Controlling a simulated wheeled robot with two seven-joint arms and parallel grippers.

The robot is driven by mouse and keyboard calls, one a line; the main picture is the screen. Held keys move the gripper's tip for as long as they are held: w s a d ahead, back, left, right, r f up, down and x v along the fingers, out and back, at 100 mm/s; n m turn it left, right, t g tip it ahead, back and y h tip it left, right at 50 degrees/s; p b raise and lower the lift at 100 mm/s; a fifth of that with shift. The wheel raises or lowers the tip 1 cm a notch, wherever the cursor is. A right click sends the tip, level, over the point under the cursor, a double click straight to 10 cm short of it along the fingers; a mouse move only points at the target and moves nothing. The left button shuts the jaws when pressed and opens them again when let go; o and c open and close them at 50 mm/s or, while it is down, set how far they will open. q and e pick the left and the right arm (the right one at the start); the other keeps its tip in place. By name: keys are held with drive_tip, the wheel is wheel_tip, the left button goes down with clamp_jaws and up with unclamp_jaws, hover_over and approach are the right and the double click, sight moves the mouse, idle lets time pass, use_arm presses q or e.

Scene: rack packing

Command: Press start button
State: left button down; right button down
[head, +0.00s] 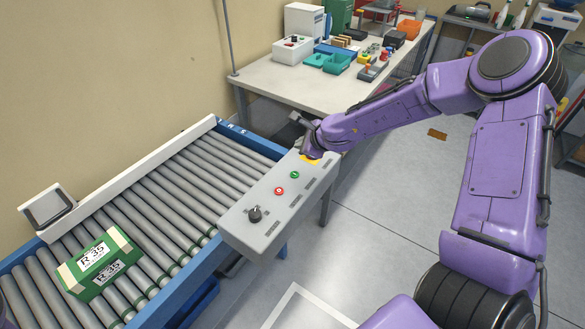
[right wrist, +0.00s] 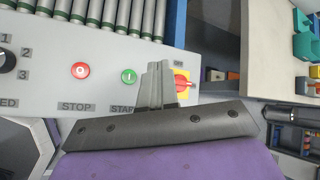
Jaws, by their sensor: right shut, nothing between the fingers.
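The green start button (head: 294,175) is on the grey control panel (head: 262,238) beside the roller conveyor. In the right wrist view the green button (right wrist: 128,76) has a "START" label below it, partly hidden by my gripper. My right gripper (head: 306,143) is at the panel's far end, near the yellow base of a switch (head: 312,160). In the right wrist view my right gripper (right wrist: 157,70) is shut and empty, with its fingers between the green button and the red-and-yellow switch (right wrist: 183,80). Whether it touches the panel cannot be told. My left gripper is not in view.
A red stop button (head: 279,191) and a black selector knob (head: 254,214) are on the same panel. A green-and-white box marked R 35 (head: 98,262) lies on the conveyor rollers (head: 165,205). A workbench (head: 275,88) with bins stands behind.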

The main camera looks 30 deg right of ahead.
drive_tip(key=b, duration=0.8)
hover_over(296, 176)
drive_tip(key=f, duration=0.8)
drive_tip(key=shift+w+a, duration=0.1)
drive_tip(key=shift+w, duration=0.15)
drive_tip(key=shift+f+b, duration=0.35)
drive_tip(key=shift+s+f, duration=0.1)
idle(0.7)
drive_tip(key=shift+s+f, duration=0.1)
drive_tip(key=shift+f, duration=0.3)
